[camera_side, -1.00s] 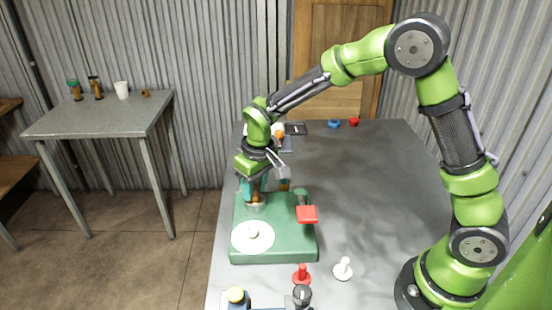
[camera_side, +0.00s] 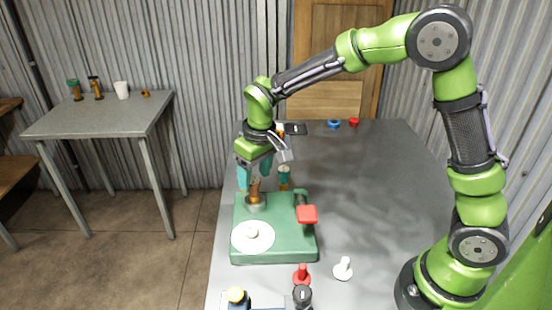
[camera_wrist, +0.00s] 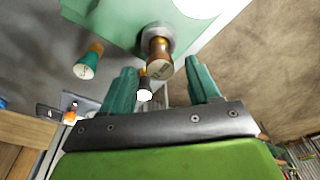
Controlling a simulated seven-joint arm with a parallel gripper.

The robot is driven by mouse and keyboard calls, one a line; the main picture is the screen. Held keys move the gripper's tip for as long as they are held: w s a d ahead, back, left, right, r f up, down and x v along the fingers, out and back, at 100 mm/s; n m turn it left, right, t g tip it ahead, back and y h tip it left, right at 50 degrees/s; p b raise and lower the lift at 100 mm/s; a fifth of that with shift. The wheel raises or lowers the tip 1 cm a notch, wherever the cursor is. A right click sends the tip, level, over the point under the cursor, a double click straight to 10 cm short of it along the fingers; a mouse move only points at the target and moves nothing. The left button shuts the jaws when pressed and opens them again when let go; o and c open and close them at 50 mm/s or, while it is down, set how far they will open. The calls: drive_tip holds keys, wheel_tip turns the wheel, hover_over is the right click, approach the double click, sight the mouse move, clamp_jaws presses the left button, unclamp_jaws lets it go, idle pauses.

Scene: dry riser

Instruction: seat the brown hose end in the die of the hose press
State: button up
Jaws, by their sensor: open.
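The green hose press (camera_side: 300,248) stands on the grey table. The brown hose end (camera_side: 254,190) stands roughly upright in the grey ring-shaped die (camera_side: 256,205) at the press's back left. In the wrist view the hose end (camera_wrist: 158,58) points towards the camera, its base inside the die ring (camera_wrist: 160,30); how deep it sits is hidden. My gripper (camera_side: 256,180) is open, its teal fingers spread around and above the hose end. In the wrist view my gripper (camera_wrist: 161,88) shows a gap on both sides, with no contact visible.
A teal-topped brown piece (camera_side: 284,178) stands just behind the press. The press has a white disc (camera_side: 268,238) and a red-ended lever (camera_side: 307,214). Red (camera_side: 302,276) and white (camera_side: 343,268) knobs stand in front. The table's right side is clear.

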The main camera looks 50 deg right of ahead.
drive_tip(key=s+d+r+m+t+y, duration=0.1)
drive_tip(key=s+d+r+m+t, duration=0.15)
drive_tip(key=s+r, duration=0.9)
drive_tip(key=s+d+r+m+t+y, duration=0.1)
drive_tip(key=s+d+m+t, duration=0.1)
drive_tip(key=s, duration=0.7)
drive_tip(key=shift+t, duration=0.45)
drive_tip(key=shift+r, duration=0.1)
